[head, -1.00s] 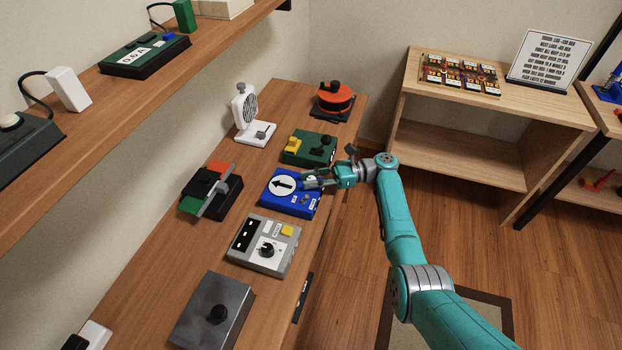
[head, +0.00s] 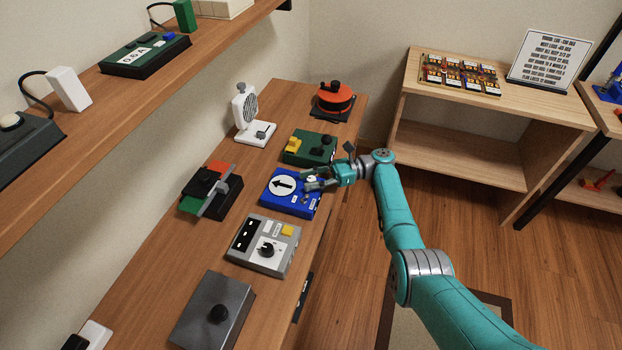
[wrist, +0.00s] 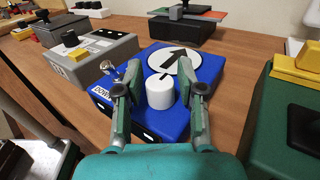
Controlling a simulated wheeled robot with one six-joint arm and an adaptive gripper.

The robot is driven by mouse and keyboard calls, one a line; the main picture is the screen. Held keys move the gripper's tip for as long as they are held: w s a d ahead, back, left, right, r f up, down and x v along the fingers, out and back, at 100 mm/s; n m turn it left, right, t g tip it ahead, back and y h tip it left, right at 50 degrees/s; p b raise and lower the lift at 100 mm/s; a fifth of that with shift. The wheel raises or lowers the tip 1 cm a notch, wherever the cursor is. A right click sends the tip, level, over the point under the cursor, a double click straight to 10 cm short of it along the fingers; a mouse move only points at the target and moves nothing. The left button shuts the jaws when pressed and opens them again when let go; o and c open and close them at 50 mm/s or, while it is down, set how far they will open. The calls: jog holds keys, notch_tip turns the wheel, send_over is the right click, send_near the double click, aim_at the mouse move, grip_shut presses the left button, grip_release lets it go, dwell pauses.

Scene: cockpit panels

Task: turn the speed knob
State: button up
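A blue box (head: 279,201) with a white dial and black arrow sits on the wooden bench. The wrist view shows it close up, with a white round knob (wrist: 160,93) on its top that bears a dark line. No speed label is readable. My gripper (wrist: 163,92) is open, with one finger on each side of this knob and a visible gap on both sides. In the head view my gripper (head: 312,180) reaches in over the right side of the blue box. A toggle switch (wrist: 106,69) stands left of the fingers beside a "DOWN" label.
A grey box (head: 262,246) with a black knob stands nearer. A green box (head: 310,147) with a yellow part stands just beyond, close to my gripper. A dark grey box (head: 212,312), a white fan (head: 247,105) and an orange reel (head: 334,97) share the bench.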

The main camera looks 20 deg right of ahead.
jog(key=shift+s+d, duration=0.1)
jog(key=shift+d, duration=3.65)
